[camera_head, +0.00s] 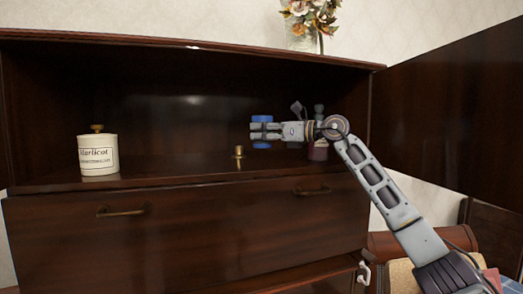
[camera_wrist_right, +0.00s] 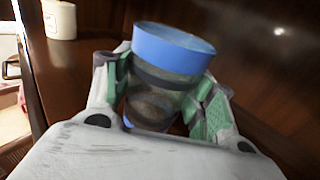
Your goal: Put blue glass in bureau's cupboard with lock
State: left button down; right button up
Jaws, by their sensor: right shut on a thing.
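The blue glass (camera_wrist_right: 172,52) is upright between the fingers of my right gripper (camera_wrist_right: 165,95) in the right wrist view. In the head view the glass shows as blue bits (camera_head: 261,118) above and below the fingers of my right gripper (camera_head: 262,131). My right gripper is shut on it and holds it inside the open compartment of the dark wooden bureau (camera_head: 60,230), apparently above the shelf. The open door (camera_head: 450,100) stands out at the right. I cannot make out a lock. My left gripper is not in view.
A white lidded jar (camera_head: 98,156) stands at the left of the shelf. A small brass object (camera_head: 239,152) stands mid-shelf, close to the gripper. A dark purplish jar (camera_head: 317,151) is partly behind my arm. Shelf room is free between the white jar and the brass object.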

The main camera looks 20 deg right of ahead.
aim_at(263, 147)
jog(key=shift+f, duration=0.6)
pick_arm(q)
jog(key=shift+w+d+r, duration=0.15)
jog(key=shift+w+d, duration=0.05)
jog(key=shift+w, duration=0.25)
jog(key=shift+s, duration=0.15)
pick_arm(e)
jog(key=shift+f, duration=0.1)
jog(key=shift+f, duration=1.35)
jog(key=shift+f+b, duration=0.3)
jog(key=shift+f, duration=0.15)
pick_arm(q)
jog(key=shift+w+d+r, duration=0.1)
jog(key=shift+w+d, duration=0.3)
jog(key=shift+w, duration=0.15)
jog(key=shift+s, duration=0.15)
pick_arm(e)
jog(key=shift+f, duration=0.1)
